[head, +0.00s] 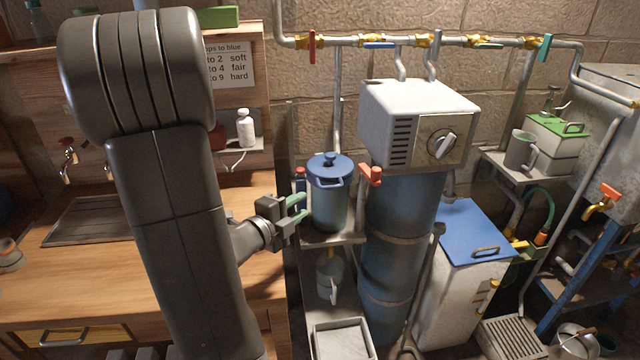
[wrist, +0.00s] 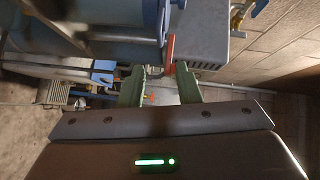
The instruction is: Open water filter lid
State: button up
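A blue-grey canister (head: 328,205) stands upright on a small shelf, with a round blue knobbed lid (head: 330,166) seated on top; this looks like the water filter, though no label shows. My gripper (head: 298,206) is at its left side, below lid height, with green fingers pointing towards it. In the wrist view my gripper (wrist: 160,84) has its two fingers apart with nothing held between them. A large blue-grey body (wrist: 110,48) fills the upper left there, probably the canister. I cannot tell whether a finger touches it.
A red lever (head: 371,175) sticks out right of the canister, by the tall blue column (head: 400,220) under a white dial box (head: 415,105). A dark bottle with a red cap (head: 300,180) stands close left. Wall pipes (head: 380,42) run behind. The wooden counter (head: 150,270) is mostly bare.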

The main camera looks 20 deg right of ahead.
aim_at(332, 187)
jog(key=p+x, duration=0.2)
jog(key=x, duration=1.1)
jog(key=shift+w+d+p, duration=0.1)
jog(key=shift+d+p, duration=0.2)
jog(key=shift+d, duration=0.05)
grip_shut()
